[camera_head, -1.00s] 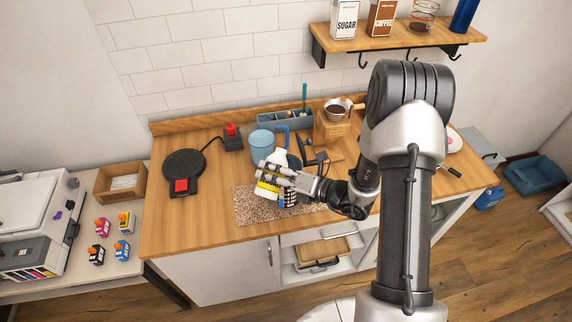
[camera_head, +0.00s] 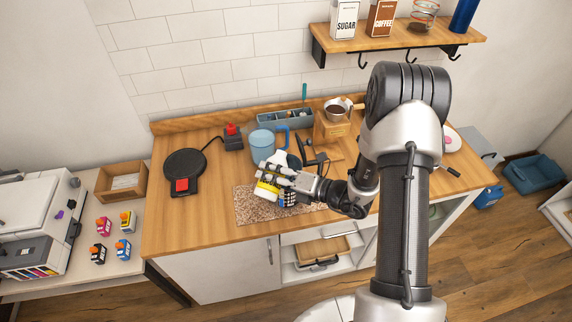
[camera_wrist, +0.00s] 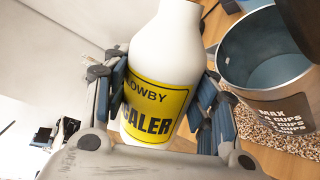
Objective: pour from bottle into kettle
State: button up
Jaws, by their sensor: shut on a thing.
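My gripper (camera_head: 281,180) is shut on a white bottle (camera_head: 267,188) with a yellow label. The bottle leans in the head view, its narrow top towards the wall. In the wrist view the bottle (camera_wrist: 160,65) stands between my fingers (camera_wrist: 163,105); its mouth is cut off by the frame. An open, apparently empty grey-blue vessel with cup markings, seemingly the kettle (camera_wrist: 234,75), is right of the bottle and apart from it. The head view shows a blue handled vessel (camera_head: 262,146) behind my gripper; I cannot tell whether it is the same one.
A speckled mat (camera_head: 247,208) lies under my gripper. A black hot plate (camera_head: 185,163) is on the left. The counter's (camera_head: 190,225) front left is clear.

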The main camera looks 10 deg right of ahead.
jog(key=shift+s+f+m+g+p, duration=0.15)
jog(key=shift+m+g+p, duration=0.15)
jog(key=shift+m+p, duration=0.3)
dwell(0.7)
jog(key=shift+w+d+r+m+g+p, duration=0.3)
jog(key=shift+w+r+m+p, duration=0.35)
jog(key=shift+p, duration=0.55)
dwell(0.3)
jog(key=shift+f+m+g+y+p, duration=0.25)
jog(key=shift+m+p, duration=0.15)
jog(key=shift+m, duration=0.3)
jog(key=shift+f+m+g+y+p, duration=0.15)
jog(key=shift+f+m+y+p, duration=0.15)
jog(key=shift+m, duration=0.35)
dwell(2.9)
